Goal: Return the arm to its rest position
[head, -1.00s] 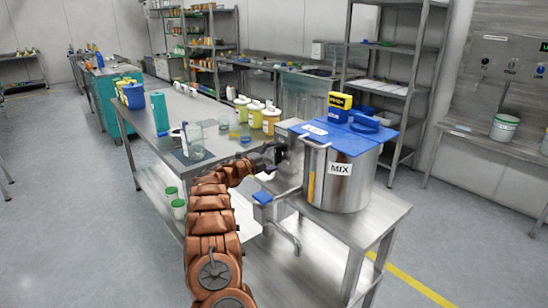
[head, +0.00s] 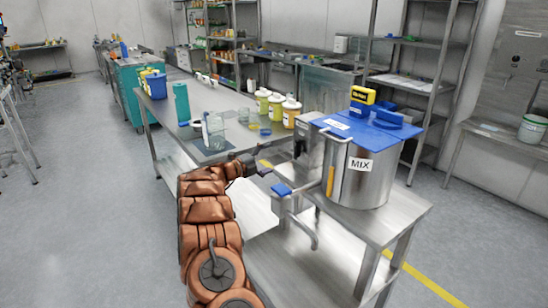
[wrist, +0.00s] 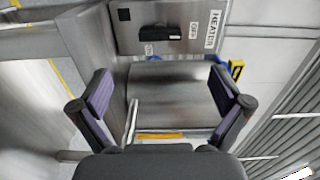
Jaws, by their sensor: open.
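My arm (head: 210,225) is copper-brown and reaches up from the bottom of the head view. My gripper (head: 262,167) is dark and small there, at the arm's far end, left of the steel MIX tank (head: 365,175). In the wrist view my gripper (wrist: 162,92) is open, its two purple-padded fingers spread with nothing between them. Beyond the fingers is a steel box with a HEATER label (wrist: 215,30) and a black switch (wrist: 160,32). In the head view a gap shows between the gripper and the tank's side box.
The tank has a blue lid (head: 368,127) and a blue-handled outlet (head: 282,188) close by my gripper. Jars (head: 276,105), a glass beaker (head: 214,132) and a teal bottle (head: 181,104) stand on the steel table (head: 165,122). Floor at left is free.

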